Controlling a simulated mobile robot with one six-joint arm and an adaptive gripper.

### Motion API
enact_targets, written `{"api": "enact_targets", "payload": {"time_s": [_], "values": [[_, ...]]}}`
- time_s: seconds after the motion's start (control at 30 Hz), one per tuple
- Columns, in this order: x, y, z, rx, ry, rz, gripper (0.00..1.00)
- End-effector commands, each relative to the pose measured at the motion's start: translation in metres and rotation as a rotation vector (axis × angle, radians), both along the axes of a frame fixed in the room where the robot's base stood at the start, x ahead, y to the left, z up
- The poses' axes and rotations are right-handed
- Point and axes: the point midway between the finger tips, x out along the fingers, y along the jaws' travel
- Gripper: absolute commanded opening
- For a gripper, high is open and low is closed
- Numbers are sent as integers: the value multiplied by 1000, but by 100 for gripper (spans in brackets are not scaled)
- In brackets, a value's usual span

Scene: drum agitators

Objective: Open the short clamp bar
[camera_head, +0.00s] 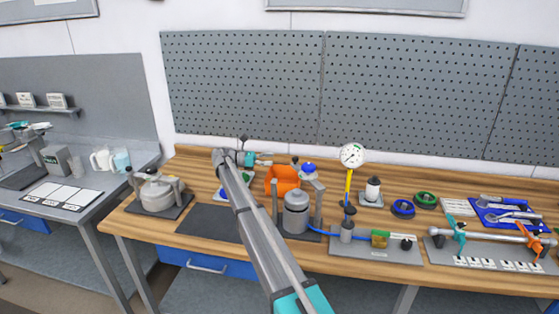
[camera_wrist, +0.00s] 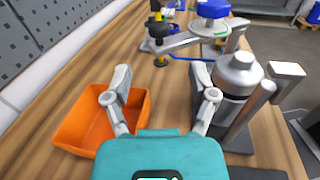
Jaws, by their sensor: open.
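A grey clamp bar (camera_wrist: 182,42) with a blue knob (camera_wrist: 213,8) lies beyond my fingertips in the wrist view, at the stand holding a grey metal drum (camera_wrist: 236,74). In the head view the blue knob (camera_head: 308,168) and drum (camera_head: 296,212) stand near the middle of the bench. I cannot tell for certain whether this is the short bar. My gripper (camera_wrist: 160,72) is open and empty, its fingers apart and short of the bar. In the head view my gripper (camera_head: 262,160) is small, behind and left of the drum stand.
An orange bin (camera_wrist: 72,120) sits under my left finger; it also shows in the head view (camera_head: 283,178). A second drum stand (camera_head: 158,194) is at the bench's left. A pressure gauge (camera_head: 352,156) stands right of the drum. A pegboard (camera_head: 240,90) backs the bench.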

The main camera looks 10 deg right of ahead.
Motion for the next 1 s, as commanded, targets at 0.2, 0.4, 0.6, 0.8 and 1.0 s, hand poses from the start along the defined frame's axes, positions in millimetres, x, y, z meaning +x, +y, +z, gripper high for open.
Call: {"api": "enact_targets", "payload": {"time_s": [0.2,0.4,0.6,0.8,1.0], "values": [[2,16,0,0,0,0,74],[2,18,0,0,0,0,74],[1,18,0,1,0,1,63],[-3,13,5,25,19,22,26],[-16,1,16,108,77,98,0]]}}
